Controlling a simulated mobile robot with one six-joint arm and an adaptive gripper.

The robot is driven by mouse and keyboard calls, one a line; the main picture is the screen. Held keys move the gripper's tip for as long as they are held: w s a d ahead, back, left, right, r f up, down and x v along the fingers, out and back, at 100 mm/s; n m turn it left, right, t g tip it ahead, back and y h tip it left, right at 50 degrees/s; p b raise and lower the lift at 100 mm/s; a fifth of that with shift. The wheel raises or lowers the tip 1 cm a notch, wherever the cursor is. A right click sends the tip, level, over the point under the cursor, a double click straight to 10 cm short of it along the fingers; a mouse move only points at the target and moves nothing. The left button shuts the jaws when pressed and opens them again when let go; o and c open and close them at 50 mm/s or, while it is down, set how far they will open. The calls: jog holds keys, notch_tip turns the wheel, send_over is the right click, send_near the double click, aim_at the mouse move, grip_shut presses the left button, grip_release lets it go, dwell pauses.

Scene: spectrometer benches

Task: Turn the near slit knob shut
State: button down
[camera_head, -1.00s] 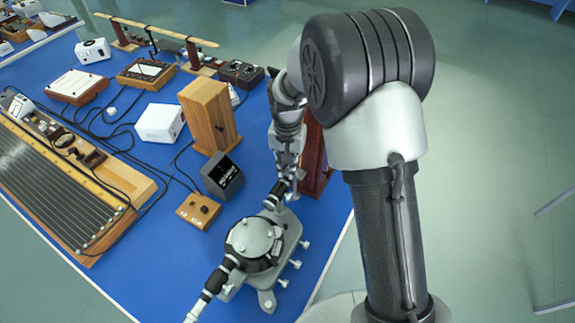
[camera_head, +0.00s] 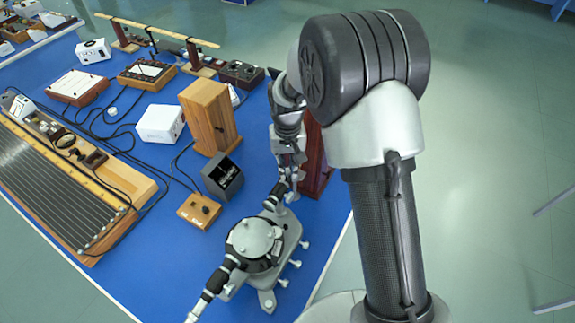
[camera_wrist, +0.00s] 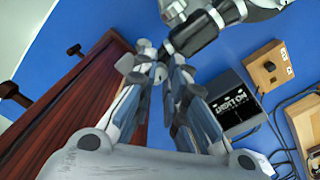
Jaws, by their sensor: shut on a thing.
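The spectrometer (camera_head: 257,243) stands near the front edge of the blue bench, with a round grey table in its middle. One black-and-silver tube points to the lower left. The other tube (camera_head: 276,195) points up and right to my gripper (camera_head: 291,178). In the wrist view this tube (camera_wrist: 194,33) crosses the top, and the fingertips of my gripper (camera_wrist: 153,55) close together at its end. The slit knob is hidden between or behind the fingers, which are shut on it at the tube's end.
A dark red wooden box (camera_head: 316,160) stands close beside my gripper; it also fills the left of the wrist view (camera_wrist: 75,115). A dark display box (camera_head: 222,178) and a small wooden switch box (camera_head: 199,211) with cables stand left of the spectrometer.

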aim_at(288, 171)
jog(key=n, duration=0.3)
jog(key=shift+n, duration=0.4)
jog(key=shift+n+p, duration=0.45)
jog(key=shift+n, duration=1.45)
jog(key=c, duration=1.6)
grip_release()
jog(key=shift+r, duration=0.1)
notch_tip(288, 171, up, 12)
jog(key=shift+f, duration=0.1)
